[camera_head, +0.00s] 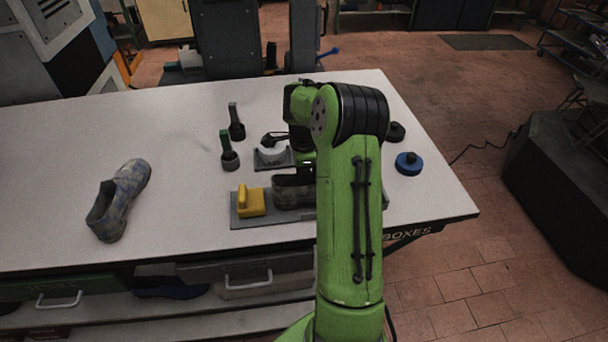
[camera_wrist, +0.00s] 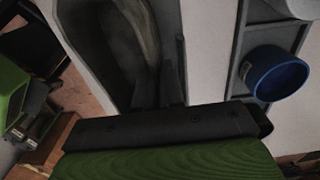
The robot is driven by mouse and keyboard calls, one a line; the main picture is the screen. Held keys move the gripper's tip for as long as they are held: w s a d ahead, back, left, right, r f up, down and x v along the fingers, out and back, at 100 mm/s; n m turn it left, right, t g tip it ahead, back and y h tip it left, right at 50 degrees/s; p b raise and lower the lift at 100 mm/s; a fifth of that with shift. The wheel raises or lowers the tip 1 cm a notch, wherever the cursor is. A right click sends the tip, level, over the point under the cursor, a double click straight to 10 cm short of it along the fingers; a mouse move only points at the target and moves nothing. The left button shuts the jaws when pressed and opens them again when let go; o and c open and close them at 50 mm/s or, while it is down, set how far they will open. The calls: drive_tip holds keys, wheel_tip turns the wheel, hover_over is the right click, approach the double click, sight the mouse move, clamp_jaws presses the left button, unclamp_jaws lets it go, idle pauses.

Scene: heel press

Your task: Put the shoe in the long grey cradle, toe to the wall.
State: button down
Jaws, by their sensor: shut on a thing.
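A grey-brown shoe (camera_head: 293,190) is at the long grey cradle (camera_head: 270,220), low over or in its bed; contact is unclear. Its dark opening shows, but its right part is hidden behind my arm, so I cannot tell its toe direction in the head view. In the wrist view, my gripper (camera_wrist: 158,92) is shut on the shoe's edge, with the shoe's upper (camera_wrist: 143,40) running away from the fingers, between the pale grey cradle sides (camera_wrist: 78,50). My gripper is hidden in the head view.
Another patterned shoe (camera_head: 120,200) lies at the table's left. A yellow block (camera_head: 250,201) stands at the cradle's left end. Behind are green-handled tools (camera_head: 229,150) and a white round part (camera_head: 271,155). A blue ring (camera_wrist: 275,73) is near my gripper.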

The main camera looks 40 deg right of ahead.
drive_tip(key=c, duration=1.7)
unclamp_jaws()
drive_tip(key=shift+f, duration=0.1)
drive_tip(key=o, duration=0.5)
drive_tip(key=shift+c, duration=0.2)
